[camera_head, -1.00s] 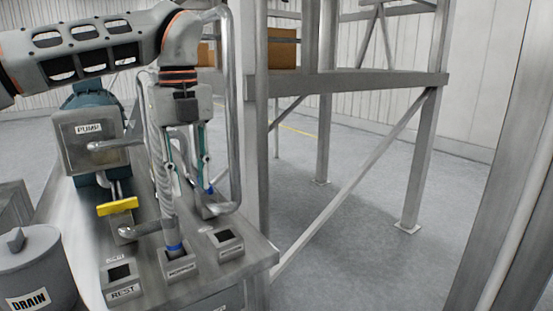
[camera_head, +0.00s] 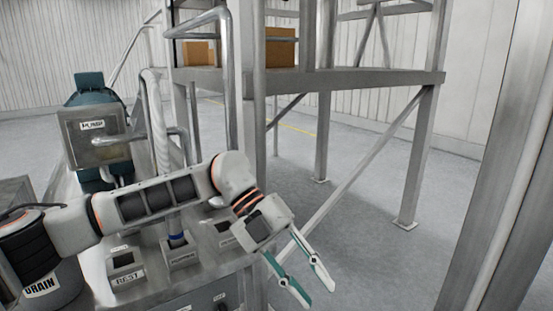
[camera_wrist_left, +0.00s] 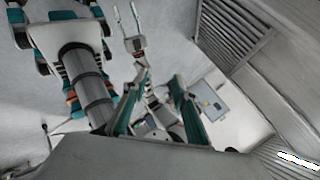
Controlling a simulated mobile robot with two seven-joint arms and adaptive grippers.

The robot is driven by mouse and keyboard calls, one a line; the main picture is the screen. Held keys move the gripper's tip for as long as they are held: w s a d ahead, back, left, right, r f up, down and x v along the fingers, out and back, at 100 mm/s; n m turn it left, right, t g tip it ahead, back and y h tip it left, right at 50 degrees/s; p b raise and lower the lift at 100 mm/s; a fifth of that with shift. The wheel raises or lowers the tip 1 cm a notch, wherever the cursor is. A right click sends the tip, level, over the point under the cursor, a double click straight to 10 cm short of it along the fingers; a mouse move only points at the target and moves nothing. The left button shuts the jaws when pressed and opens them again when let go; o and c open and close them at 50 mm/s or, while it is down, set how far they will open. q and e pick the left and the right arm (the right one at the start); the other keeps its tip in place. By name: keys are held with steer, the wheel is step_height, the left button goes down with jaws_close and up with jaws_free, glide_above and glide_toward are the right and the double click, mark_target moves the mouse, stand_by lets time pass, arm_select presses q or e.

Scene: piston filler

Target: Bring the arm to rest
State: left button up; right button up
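My left arm reaches across the head view from the left, low over the bench. My left gripper (camera_head: 319,297) points down and right, past the bench's right end. Its teal-edged fingers are apart with nothing between them. In the left wrist view my left gripper (camera_wrist_left: 160,100) also shows spread, empty fingers. My right gripper (camera_wrist_left: 127,22) shows small at the top of the left wrist view, its two fingers apart and empty. It is not in the head view.
The PUMP box (camera_head: 92,138) stands behind my arm. A hose with a blue end stands in a socket (camera_head: 180,255), beside the empty REST socket (camera_head: 126,274). The DRAIN container (camera_head: 48,290) is partly covered by my arm.

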arm_select(q)
steer(key=s+d+r+n+g+h, duration=0.15)
steer(key=s+d+h, duration=0.25)
steer(key=d+h, duration=0.55)
steer(key=w+a+f+n+t+h, duration=0.3)
steer(key=w+a+n+t+h, duration=0.35)
steer(key=n+t, duration=0.85)
steer(key=w+a+f+n+t+y, duration=0.1)
steer(key=a+f+n+t+y, duration=0.4)
steer(key=a+f+y, duration=0.4)
steer(key=w+a+f+n+t+y, duration=0.2)
steer(key=a+f+n+t+y, duration=0.35)
steer(key=f, duration=0.65)
steer(key=s+a+f+n+g+y, duration=0.5)
steer(key=s+a+f+g+y, duration=0.2)
steer(key=s+a+f, duration=0.9)
step_height(320, 180, down, 5)
steer(key=s+g, duration=0.1)
steer(key=s, duration=0.1)
steer(key=shift+s+a+n, duration=0.3)
steer(key=shift+a, duration=0.05)
